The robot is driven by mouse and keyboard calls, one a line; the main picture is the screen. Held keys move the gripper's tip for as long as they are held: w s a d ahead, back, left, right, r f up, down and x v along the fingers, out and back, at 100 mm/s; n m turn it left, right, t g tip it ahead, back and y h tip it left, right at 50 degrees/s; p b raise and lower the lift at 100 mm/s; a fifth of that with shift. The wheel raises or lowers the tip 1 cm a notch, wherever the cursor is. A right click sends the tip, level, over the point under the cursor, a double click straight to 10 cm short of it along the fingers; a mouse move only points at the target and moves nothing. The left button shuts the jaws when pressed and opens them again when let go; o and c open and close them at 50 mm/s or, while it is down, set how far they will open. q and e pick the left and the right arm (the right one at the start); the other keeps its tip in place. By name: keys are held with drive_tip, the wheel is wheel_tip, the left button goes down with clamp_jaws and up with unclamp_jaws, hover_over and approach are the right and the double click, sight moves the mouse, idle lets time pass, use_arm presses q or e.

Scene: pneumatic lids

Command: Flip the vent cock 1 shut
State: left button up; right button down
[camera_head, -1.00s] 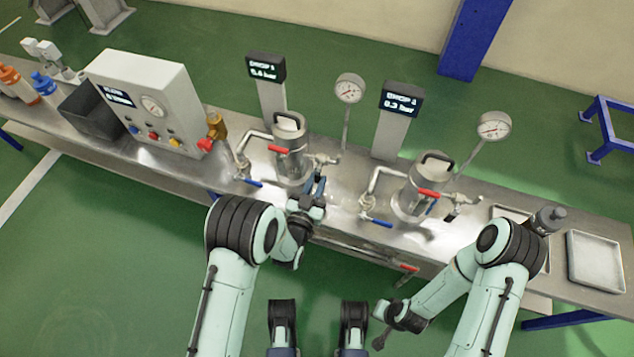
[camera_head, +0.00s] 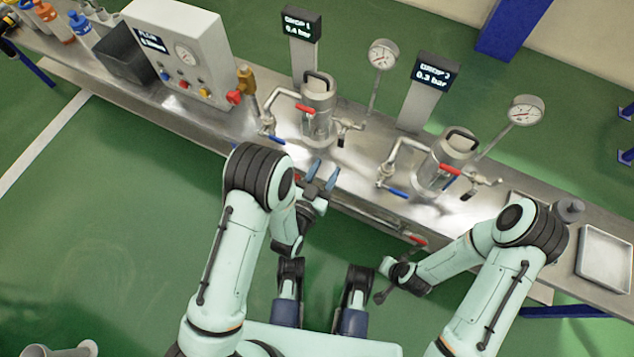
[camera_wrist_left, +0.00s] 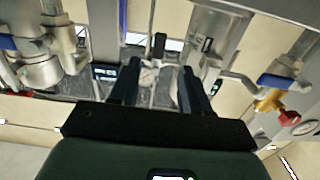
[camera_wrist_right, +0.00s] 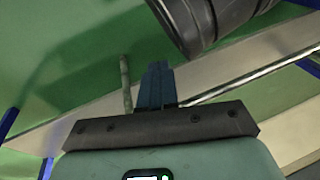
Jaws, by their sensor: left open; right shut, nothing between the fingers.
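Station 1 is a steel vessel (camera_head: 318,103) with a red lever (camera_head: 305,109) on its front, a blue lever (camera_head: 271,138) at its lower left and a small valve (camera_head: 349,125) on its right with a short dark handle pointing down. No label shows which is vent cock 1; the right-hand valve may be it. My left gripper (camera_head: 322,174) is open and empty, in front of and below that valve, apart from it. In the left wrist view a dark upright lever (camera_wrist_left: 159,45) shows beyond the fingers (camera_wrist_left: 158,88). My right gripper (camera_head: 381,297) is shut and empty, low in front of the bench.
Station 2's vessel (camera_head: 450,155) with red and blue levers stands to the right. Gauges (camera_head: 383,54) on thin stems and display posts (camera_head: 302,24) rise behind. A control box (camera_head: 180,50) with a brass valve (camera_head: 246,85) stands left. A tray (camera_head: 604,258) lies far right.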

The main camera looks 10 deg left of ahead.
use_arm(q)
drive_tip(key=v, duration=0.5)
use_arm(e)
drive_tip(key=shift+w+a+r, duration=0.1)
drive_tip(key=shift+w+r, duration=0.5)
drive_tip(key=shift+w, duration=0.1)
use_arm(q)
drive_tip(key=shift+w, duration=0.1)
